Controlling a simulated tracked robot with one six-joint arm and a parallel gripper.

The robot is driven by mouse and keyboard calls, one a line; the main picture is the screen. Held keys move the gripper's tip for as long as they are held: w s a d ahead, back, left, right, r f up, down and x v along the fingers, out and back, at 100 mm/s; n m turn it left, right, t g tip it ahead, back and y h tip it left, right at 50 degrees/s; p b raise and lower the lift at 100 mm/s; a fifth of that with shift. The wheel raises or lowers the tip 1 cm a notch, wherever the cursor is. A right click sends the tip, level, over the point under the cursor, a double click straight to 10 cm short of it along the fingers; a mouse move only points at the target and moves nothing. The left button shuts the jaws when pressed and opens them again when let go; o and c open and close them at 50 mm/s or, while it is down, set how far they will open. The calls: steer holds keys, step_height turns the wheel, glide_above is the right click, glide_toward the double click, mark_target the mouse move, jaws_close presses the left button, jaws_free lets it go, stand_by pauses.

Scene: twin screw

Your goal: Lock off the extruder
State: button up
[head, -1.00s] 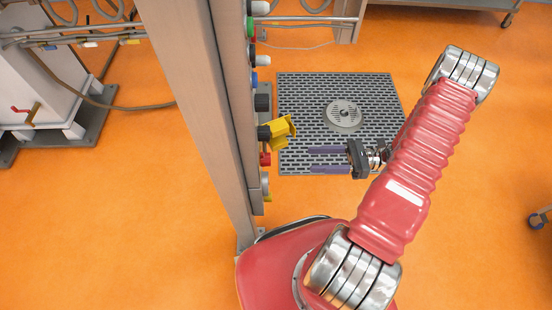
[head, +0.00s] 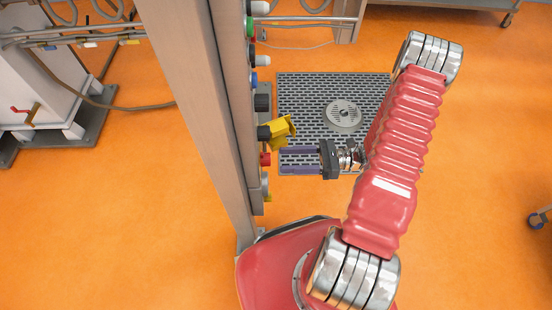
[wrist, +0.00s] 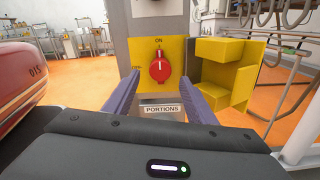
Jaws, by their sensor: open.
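In the wrist view a red rotary switch (wrist: 160,68) sits on a yellow plate (wrist: 146,52) on the grey column, its white mark upright toward "ON". A yellow box-like cover (wrist: 222,75) stands swung open to the right of the plate. In the head view the red switch (head: 265,159) and yellow cover (head: 281,130) show side-on on the column. My gripper (head: 281,159) is open, its purple fingers pointing at the switch. In the wrist view my gripper (wrist: 160,98) has one finger either side of and below the switch, with nothing between the fingertips.
Other coloured buttons line the column (head: 200,110) above the cover. A floor grating (head: 310,110) with a round drain lies behind my arm. Orange floor is open on the right.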

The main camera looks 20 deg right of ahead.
mark_target(266, 160)
steer(key=shift+x, duration=2.35)
steer(key=c, duration=1)
steer(key=shift+c, duration=0.2)
